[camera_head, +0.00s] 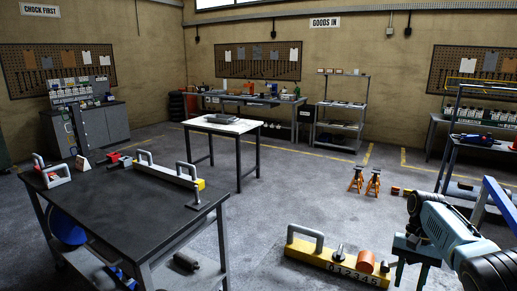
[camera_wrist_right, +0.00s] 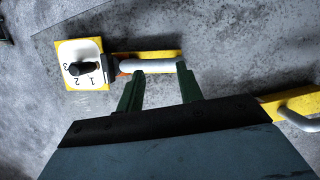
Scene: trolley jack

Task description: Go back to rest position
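A yellow trolley jack (camera_head: 335,262) with digits on its side lies on the floor at the lower right of the head view. It has a grey handle (camera_head: 305,242), an upright pin and an orange cylinder (camera_head: 366,260). My right gripper (camera_head: 411,274) is at the jack's right end. In the right wrist view its two dark green fingers (camera_wrist_right: 160,72) stand apart, with nothing seen held between them. A grey bar (camera_wrist_right: 150,66) over a yellow part crosses just beyond the fingertips; contact cannot be told. My left gripper is not in view.
A dark worktable (camera_head: 125,205) with handled tools on top stands at the left. A white-topped table (camera_head: 222,125) is behind it. Orange axle stands (camera_head: 365,181) and a blue-framed trolley (camera_head: 497,195) are at the right. The middle floor is clear.

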